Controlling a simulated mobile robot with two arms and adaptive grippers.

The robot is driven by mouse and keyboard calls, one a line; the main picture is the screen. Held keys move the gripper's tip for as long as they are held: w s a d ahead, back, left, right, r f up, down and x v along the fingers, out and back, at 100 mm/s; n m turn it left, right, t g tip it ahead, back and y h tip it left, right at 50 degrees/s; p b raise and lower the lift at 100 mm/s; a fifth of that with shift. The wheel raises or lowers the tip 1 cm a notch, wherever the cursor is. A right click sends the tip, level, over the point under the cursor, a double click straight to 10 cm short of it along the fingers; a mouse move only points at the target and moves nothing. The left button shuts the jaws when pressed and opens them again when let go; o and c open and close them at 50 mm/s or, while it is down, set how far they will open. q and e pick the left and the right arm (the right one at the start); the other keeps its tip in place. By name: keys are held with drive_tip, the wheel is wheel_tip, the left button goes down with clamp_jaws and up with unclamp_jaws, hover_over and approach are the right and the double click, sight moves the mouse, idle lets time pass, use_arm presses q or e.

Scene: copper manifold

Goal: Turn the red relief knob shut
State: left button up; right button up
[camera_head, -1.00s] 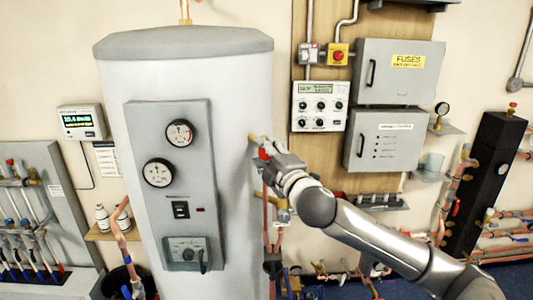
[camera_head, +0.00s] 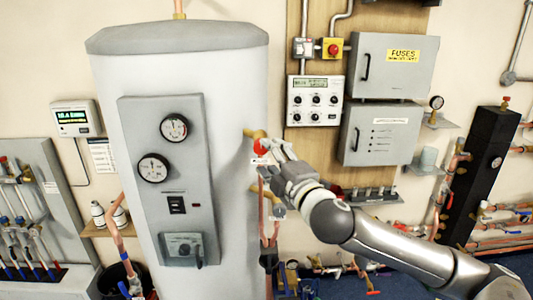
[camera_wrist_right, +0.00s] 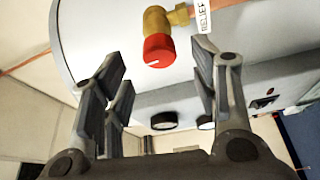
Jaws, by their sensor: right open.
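The red relief knob (camera_head: 261,146) sits on a brass valve (camera_head: 255,133) at the right side of the white tank. In the right wrist view the round red knob (camera_wrist_right: 158,50) has a white mark on its face, and a white RELIEF tag (camera_wrist_right: 203,17) hangs beside its brass fitting (camera_wrist_right: 157,20). My right gripper (camera_head: 277,152) is just right of the knob in the head view. In the wrist view its open fingers (camera_wrist_right: 160,80) are spread to either side, with the knob ahead between their tips and no visible contact. My left gripper is not in view.
The tank (camera_head: 235,90) carries a grey panel (camera_head: 139,120) with two gauges. Copper pipes (camera_head: 266,225) run below the valve. A wooden board with a controller (camera_head: 315,100) and grey fuse boxes (camera_head: 392,68) is on the wall to the right.

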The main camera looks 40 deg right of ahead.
drive_tip(key=shift+s+a, duration=0.15)
drive_tip(key=shift+s, duration=0.6)
drive_tip(key=shift+f, duration=0.2)
